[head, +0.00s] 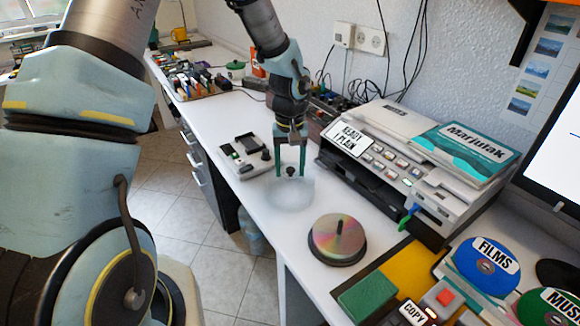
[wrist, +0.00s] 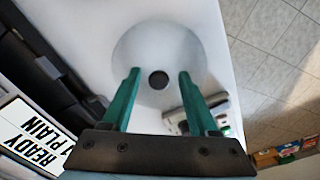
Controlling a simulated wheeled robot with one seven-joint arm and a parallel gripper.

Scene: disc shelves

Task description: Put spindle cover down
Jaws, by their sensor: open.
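The spindle cover (head: 290,197) is a clear, pale dome with a black knob (head: 290,171) on top. It stands upright on the white desk, left of the printer. In the wrist view the cover (wrist: 150,40) shows from above, its knob (wrist: 158,79) between the fingers. My gripper (head: 290,174) points down over the cover with its green fingers open. In the wrist view the gripper (wrist: 159,72) has a gap on each side of the knob. The disc spindle (head: 338,238), a stack of shiny discs on a black base, stands uncovered nearer the front.
A printer (head: 400,165) labelled "READY 1 PLAIN" stands close on the right. A small grey device (head: 247,155) lies just behind the cover. The desk's left edge is close to the cover.

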